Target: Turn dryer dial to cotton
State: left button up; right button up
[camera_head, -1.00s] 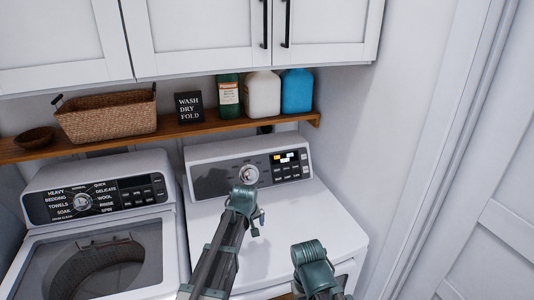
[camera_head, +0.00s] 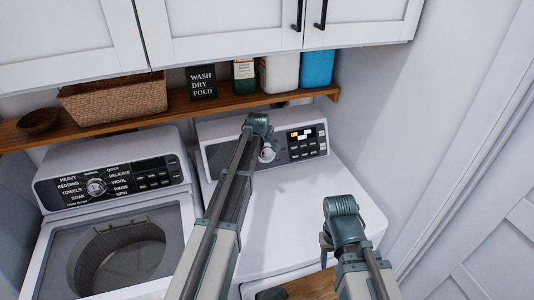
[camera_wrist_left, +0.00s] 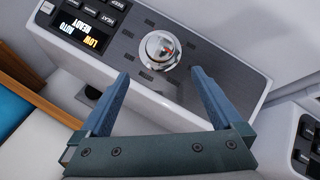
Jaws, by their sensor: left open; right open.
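The dryer (camera_head: 290,190) is the white machine on the right, with a dark control panel. Its round silver dial (camera_head: 266,154) is partly hidden behind my left arm in the head view. In the left wrist view the dial (camera_wrist_left: 161,50) shows a small red mark. My left gripper (camera_wrist_left: 161,77) is open, its two blue fingers on either side of the dial's near side, apart from it. Labels around the dial are too small to read. My right gripper (camera_head: 326,246) is open and empty, low in front of the dryer, its fingers barely visible.
A washer (camera_head: 115,220) with its own dial stands to the left. Above, a wooden shelf (camera_head: 215,103) carries a basket (camera_head: 115,100), a sign (camera_head: 201,83) and several bottles. White cabinets (camera_head: 210,30) hang over it. The dryer's lit display (camera_wrist_left: 78,36) shows text. The dryer top is clear.

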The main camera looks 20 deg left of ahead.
aim_at(267, 152)
pick_arm(q)
jog(key=b+x, duration=1)
jog(key=x, duration=0.3)
jog(key=shift+s, duration=0.1)
jog(key=c, duration=1.2)
jog(key=shift+d+r, duration=0.1)
